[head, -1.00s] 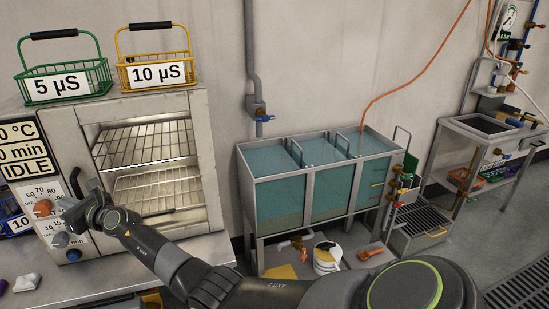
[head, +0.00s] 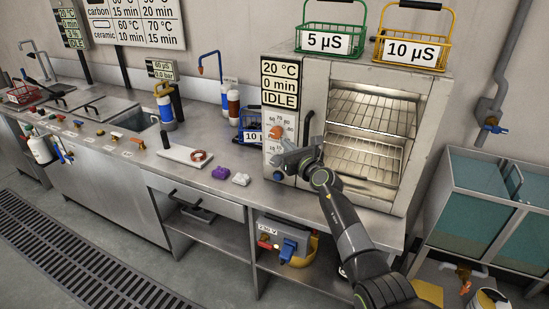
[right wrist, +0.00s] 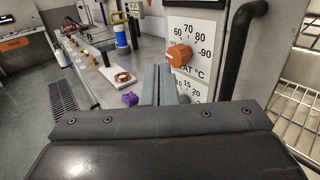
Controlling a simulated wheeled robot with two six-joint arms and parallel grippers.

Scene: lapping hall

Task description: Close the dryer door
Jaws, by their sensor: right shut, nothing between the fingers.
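The dryer (head: 362,62) stands on the steel counter with its chamber open to view and wire racks inside. Its door (head: 316,105) appears swung open at the chamber's left side, seen at a steep angle. The door's black upright handle (head: 306,130) faces the control panel and also shows in the right wrist view (right wrist: 236,50). My right gripper (head: 286,158) is shut and empty in front of the control panel, below the orange dial (head: 277,132) and left of the handle. Its fingers (right wrist: 165,85) show in the right wrist view, apart from the handle. My left gripper is out of view.
Green (head: 325,41) and yellow (head: 411,52) baskets stand on the dryer. A purple lump (head: 221,173), a white lump (head: 241,179) and a white board (head: 186,155) lie on the counter to the left. Water tanks (head: 478,210) stand at right.

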